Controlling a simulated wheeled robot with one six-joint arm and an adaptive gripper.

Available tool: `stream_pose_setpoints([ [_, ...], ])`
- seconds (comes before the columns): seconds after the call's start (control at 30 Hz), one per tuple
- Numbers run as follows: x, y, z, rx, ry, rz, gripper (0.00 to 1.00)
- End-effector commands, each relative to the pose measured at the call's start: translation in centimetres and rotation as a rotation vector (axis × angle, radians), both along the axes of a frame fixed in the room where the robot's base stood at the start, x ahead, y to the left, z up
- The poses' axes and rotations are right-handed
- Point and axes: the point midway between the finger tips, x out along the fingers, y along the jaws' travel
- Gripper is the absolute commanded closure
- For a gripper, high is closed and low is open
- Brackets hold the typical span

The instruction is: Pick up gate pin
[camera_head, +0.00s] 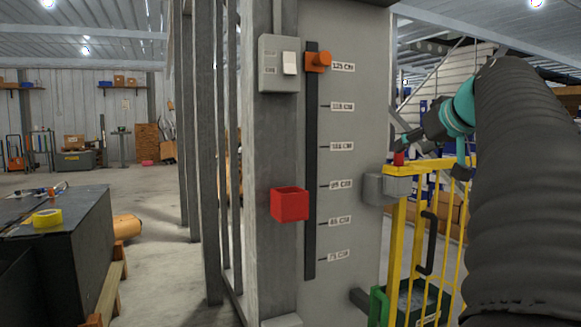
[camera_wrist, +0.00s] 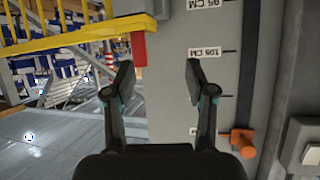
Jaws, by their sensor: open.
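The red gate pin (camera_head: 398,158) stands upright in a grey latch block (camera_head: 397,184) at the top corner of the yellow gate (camera_head: 432,166). In the wrist view the red pin (camera_wrist: 139,52) appears beyond the fingertips, nearer the left finger, with the picture upside down. My gripper (camera_head: 407,141) is close above the pin in the head view. In the wrist view my gripper (camera_wrist: 160,78) has its two fingers spread apart with nothing between them. The pin's lower part is hidden in the block.
A red open box (camera_head: 290,204) is on the grey post left of a dark slotted scale with an orange knob (camera_head: 318,61). A grey switch box (camera_head: 279,64) is above. A dark workbench (camera_head: 72,240) stands at left. Open floor lies behind it.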

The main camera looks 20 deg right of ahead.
Motion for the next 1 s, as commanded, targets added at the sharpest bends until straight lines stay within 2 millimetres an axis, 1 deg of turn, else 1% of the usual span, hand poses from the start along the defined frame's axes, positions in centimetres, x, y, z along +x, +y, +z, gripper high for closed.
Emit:
stream_pose_setpoints([
  [0.03, -0.3, -1.5, 0.9, -0.017, -0.019, -0.010, 0.45],
  [0.1, -0.6, -2.6, 1.9, -0.037, -0.038, -0.012, 0.45],
  [0.23, -0.3, -3.5, 2.5, -0.052, -0.053, -0.011, 0.45],
  [0.33, 0.9, -3.7, 2.0, -0.053, -0.054, -0.008, 0.45],
  [0.5, 3.9, -4.1, 0.8, -0.052, -0.053, -0.007, 0.45],
  [0.63, 5.7, -4.5, 0.1, -0.053, -0.052, -0.008, 0.45],
  [0.73, 6.6, -4.7, -0.3, -0.054, -0.053, -0.010, 0.45],
  [1.0, 7.8, -5.0, -0.5, -0.053, -0.054, -0.011, 0.45],
])
